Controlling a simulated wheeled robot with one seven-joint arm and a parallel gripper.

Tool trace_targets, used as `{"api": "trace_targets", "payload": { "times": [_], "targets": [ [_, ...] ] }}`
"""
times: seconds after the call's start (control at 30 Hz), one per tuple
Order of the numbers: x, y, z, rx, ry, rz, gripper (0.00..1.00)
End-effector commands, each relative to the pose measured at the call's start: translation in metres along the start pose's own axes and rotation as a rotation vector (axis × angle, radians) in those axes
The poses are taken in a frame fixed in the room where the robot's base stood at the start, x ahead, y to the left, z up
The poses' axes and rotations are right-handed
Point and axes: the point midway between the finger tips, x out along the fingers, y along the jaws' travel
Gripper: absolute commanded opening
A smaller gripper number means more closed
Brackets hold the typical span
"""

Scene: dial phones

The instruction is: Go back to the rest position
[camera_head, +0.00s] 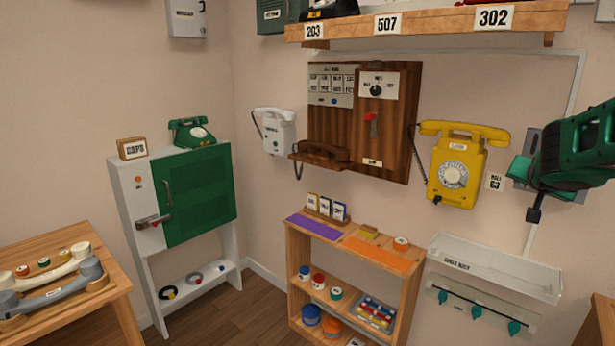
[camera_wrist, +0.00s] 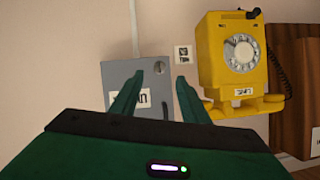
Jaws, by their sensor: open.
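My gripper (camera_head: 522,172) is at the right of the head view, in front of a grey wall box (camera_head: 534,137) that it partly hides. In the wrist view, which looks upside down, the two green fingers (camera_wrist: 158,84) stand apart with nothing held between them. The grey box (camera_wrist: 123,77) shows behind and between the fingers, with a label partly covered by one finger and a round screw or lock. I cannot tell how far the fingertips are from the box.
A yellow dial phone (camera_head: 456,165) hangs on the wall left of my gripper; it also shows in the wrist view (camera_wrist: 226,65). A white tray (camera_head: 490,266) and teal hooks (camera_head: 479,312) are below. A wooden shelf (camera_head: 430,23) is above. A small bookcase (camera_head: 298,250) stands lower left.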

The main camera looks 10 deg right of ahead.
Motion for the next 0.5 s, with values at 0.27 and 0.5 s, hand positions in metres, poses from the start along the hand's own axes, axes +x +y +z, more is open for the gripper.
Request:
{"api": "trace_targets", "payload": {
  "times": [0.27, 0.5],
  "targets": [
    [-0.060, 0.027, 0.106, -0.096, -0.363, 0.038, 0.42],
    [-0.163, 0.060, 0.217, -0.245, -0.787, 0.041, 0.42]
  ]
}}
